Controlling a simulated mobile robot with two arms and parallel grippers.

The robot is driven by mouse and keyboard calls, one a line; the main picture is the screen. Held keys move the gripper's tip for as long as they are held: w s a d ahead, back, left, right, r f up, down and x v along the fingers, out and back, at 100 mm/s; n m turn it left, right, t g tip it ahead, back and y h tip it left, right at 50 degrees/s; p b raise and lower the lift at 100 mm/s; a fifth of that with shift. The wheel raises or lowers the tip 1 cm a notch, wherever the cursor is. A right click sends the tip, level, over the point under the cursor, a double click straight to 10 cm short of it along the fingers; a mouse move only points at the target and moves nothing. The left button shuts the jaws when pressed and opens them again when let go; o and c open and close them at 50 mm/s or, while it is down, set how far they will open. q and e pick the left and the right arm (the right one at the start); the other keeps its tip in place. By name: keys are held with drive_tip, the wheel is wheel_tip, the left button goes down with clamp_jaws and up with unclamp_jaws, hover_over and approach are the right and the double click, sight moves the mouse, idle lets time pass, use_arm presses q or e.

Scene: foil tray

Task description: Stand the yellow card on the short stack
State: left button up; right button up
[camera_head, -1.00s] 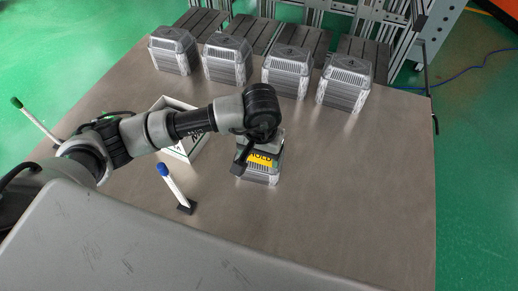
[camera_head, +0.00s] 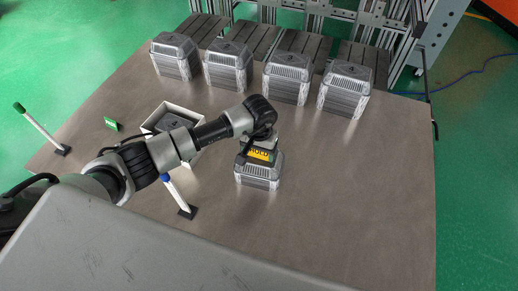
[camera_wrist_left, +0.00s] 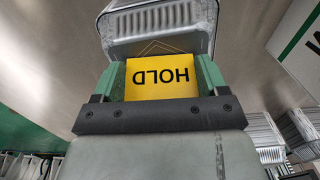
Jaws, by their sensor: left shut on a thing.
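The yellow card (camera_head: 260,155), marked HOLD, is in my left gripper (camera_head: 256,149) at the short stack (camera_head: 258,176) of foil trays, in the middle front of the table. In the left wrist view the card (camera_wrist_left: 161,80) sits between the two green fingers of the left gripper (camera_wrist_left: 162,70), its lettering upside down. The short stack (camera_wrist_left: 165,20) is just beyond the card there. Whether the card's lower edge touches the top of the stack cannot be told. My right gripper is not in view.
Several taller foil tray stacks (camera_head: 228,67) stand along the back beside dark slatted racks (camera_head: 301,45). A white box (camera_head: 187,110) with a grey thing inside, a small green card (camera_head: 110,124), a blue-topped post (camera_head: 177,193) and a green-topped post (camera_head: 40,128) stand left. The right tabletop is clear.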

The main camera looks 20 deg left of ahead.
use_arm(q)
drive_tip(key=shift+f, duration=0.15)
drive_tip(key=o, duration=0.9)
drive_tip(key=shift+r, duration=0.45)
wheel_tip(320, 180, up, 12)
drive_tip(key=shift+f+b, duration=0.2)
drive_tip(key=shift+b, duration=0.1)
